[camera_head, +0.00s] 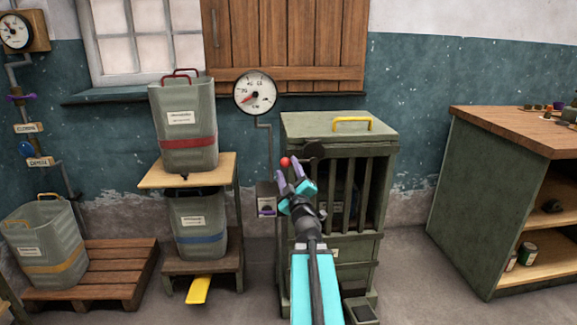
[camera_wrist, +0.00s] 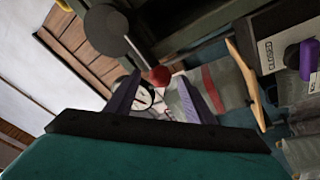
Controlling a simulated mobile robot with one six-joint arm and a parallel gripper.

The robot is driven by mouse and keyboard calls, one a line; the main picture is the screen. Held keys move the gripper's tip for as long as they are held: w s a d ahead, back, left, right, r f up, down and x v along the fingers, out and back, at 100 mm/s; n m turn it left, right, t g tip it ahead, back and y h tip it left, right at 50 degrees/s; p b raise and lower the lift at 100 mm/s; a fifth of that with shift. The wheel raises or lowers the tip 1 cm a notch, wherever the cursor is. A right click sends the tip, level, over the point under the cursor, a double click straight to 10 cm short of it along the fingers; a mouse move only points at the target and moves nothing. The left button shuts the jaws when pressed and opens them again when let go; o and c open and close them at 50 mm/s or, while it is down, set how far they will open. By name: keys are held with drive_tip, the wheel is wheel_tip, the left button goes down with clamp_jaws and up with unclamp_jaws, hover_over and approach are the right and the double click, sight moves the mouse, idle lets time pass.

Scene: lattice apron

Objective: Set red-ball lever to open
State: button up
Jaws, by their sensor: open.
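The red ball (camera_head: 285,162) of the lever is at the upper left front of a green slatted cabinet (camera_head: 340,129). A dark round disc (camera_head: 315,150) is just right of it; in the wrist view the disc (camera_wrist: 105,32) is up and left of the red ball (camera_wrist: 159,76). My gripper (camera_head: 288,167) is open, its two purple fingers pointing at the ball. In the wrist view the ball shows between the fingertips (camera_wrist: 159,82), seemingly at or just beyond them; I cannot tell whether they touch. The lever's rod is hard to make out.
A small labelled box (camera_head: 266,198) hangs left of the cabinet; the wrist view shows a CLOSED label (camera_wrist: 266,55) beside a purple knob (camera_wrist: 303,58). A shelf stand (camera_head: 160,172) with grey canisters stands left. A wooden-topped bench (camera_head: 520,135) stands right, with clear floor before it.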

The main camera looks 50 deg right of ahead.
sight(287, 166)
drive_tip(key=shift+x, duration=2.05)
clamp_jaws()
